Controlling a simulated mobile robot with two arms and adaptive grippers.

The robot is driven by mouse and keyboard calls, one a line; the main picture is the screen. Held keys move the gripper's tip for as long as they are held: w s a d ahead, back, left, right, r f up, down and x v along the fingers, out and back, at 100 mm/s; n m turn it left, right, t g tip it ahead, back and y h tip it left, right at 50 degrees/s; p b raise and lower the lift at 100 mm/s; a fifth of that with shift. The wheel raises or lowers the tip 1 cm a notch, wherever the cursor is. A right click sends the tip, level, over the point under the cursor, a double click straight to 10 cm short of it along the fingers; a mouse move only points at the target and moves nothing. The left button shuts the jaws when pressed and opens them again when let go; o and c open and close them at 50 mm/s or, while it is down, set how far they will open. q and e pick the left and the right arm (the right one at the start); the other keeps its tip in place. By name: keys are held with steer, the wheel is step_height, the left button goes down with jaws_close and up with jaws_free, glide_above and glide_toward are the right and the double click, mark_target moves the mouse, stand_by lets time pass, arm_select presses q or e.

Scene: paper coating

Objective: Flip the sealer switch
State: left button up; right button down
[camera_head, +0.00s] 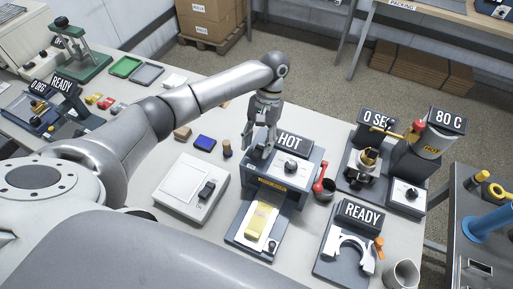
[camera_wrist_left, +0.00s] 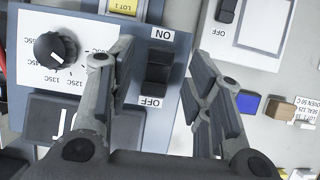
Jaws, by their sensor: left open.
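My left gripper (camera_head: 264,148) is open and empty, pointing down over the left side of the sealer top. In the left wrist view, its fingers (camera_wrist_left: 160,85) stand on both sides of the switch, apart from it. In the head view the gripper hides the switch. My right gripper is not in view.
A white device with another black switch (camera_head: 206,190) stands left of the sealer. A red-handled lever (camera_head: 320,182) is close on its right. A yellow packet (camera_head: 260,221) lies on the plate in front. A blue block (camera_head: 205,143) and stamp (camera_head: 227,148) stand behind left.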

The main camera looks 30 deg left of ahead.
arm_select(q)
steer(key=v, duration=0.9)
steer(key=shift+r, duration=0.3)
steer(key=shift+w+f, duration=0.1)
